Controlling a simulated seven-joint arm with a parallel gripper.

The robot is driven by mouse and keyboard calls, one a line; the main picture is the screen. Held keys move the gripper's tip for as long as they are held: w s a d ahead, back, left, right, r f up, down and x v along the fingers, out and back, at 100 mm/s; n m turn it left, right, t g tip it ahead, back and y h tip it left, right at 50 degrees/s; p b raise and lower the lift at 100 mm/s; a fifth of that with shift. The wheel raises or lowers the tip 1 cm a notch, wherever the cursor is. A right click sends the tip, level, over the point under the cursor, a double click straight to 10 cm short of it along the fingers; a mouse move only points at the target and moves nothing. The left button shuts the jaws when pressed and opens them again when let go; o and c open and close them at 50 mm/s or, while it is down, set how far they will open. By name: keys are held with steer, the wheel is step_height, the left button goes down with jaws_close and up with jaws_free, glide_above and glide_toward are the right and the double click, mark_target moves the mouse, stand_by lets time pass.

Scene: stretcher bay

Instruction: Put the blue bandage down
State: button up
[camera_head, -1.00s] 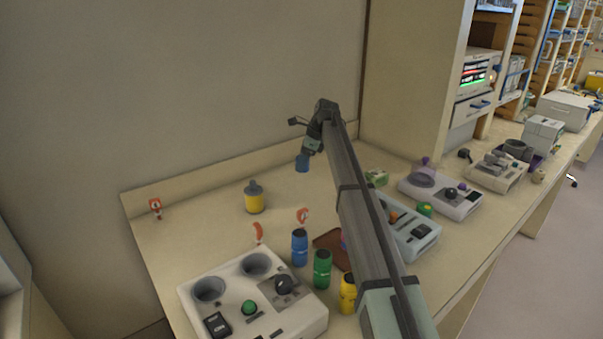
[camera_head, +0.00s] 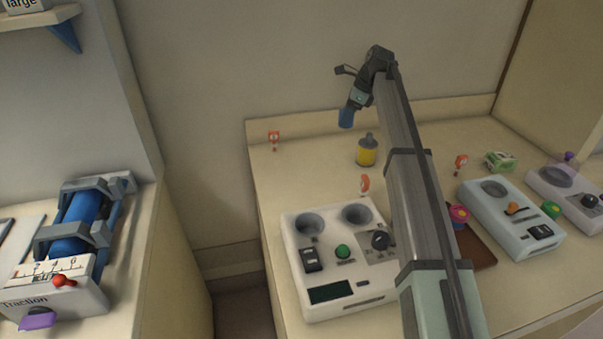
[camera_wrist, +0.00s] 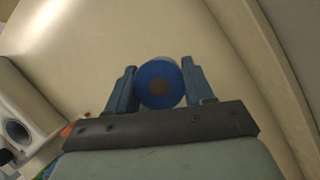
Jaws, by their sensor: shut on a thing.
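The blue bandage (camera_head: 347,117), a small roll, is held in my gripper (camera_head: 351,107). In the wrist view the end of the blue bandage (camera_wrist: 178,82) faces the camera, round with a brown centre. It sits between the two fingers of my gripper (camera_wrist: 159,74), which are shut on it. In the head view it hangs in front of the back wall, up and left of a yellow bottle with a grey cap (camera_head: 367,152). The exact height above the counter (camera_head: 300,180) is hard to tell.
A white device with two round wells (camera_head: 300,270) stands at the counter's front left. A brown tray (camera_head: 482,250) and a pale blue device (camera_head: 510,225) lie right of my arm. Small red-and-white markers stand about. A gap separates the left bench with a blue traction device (camera_head: 75,225).

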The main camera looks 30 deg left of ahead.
steer(key=s+a, duration=0.3)
steer(key=s, duration=0.6)
steer(key=s+a, duration=0.4)
steer(key=s, duration=0.4)
steer(key=shift+w+f+m+t, duration=0.15)
steer(key=shift+f+m, duration=0.4)
steer(key=shift+f, duration=1.25)
steer(key=shift+f+m+t, duration=0.25)
steer(key=shift+f+m, duration=0.25)
steer(key=shift+f, duration=1.3)
steer(key=shift+w+f+m+t, duration=0.15)
steer(key=shift+f+m, duration=0.4)
steer(key=shift+f, duration=1.25)
steer(key=shift+f, duration=0.1)
steer(key=o, duration=1)
steer(key=shift+o, duration=0.2)
steer(key=v, duration=1.2)
steer(key=shift+d, duration=0.1)
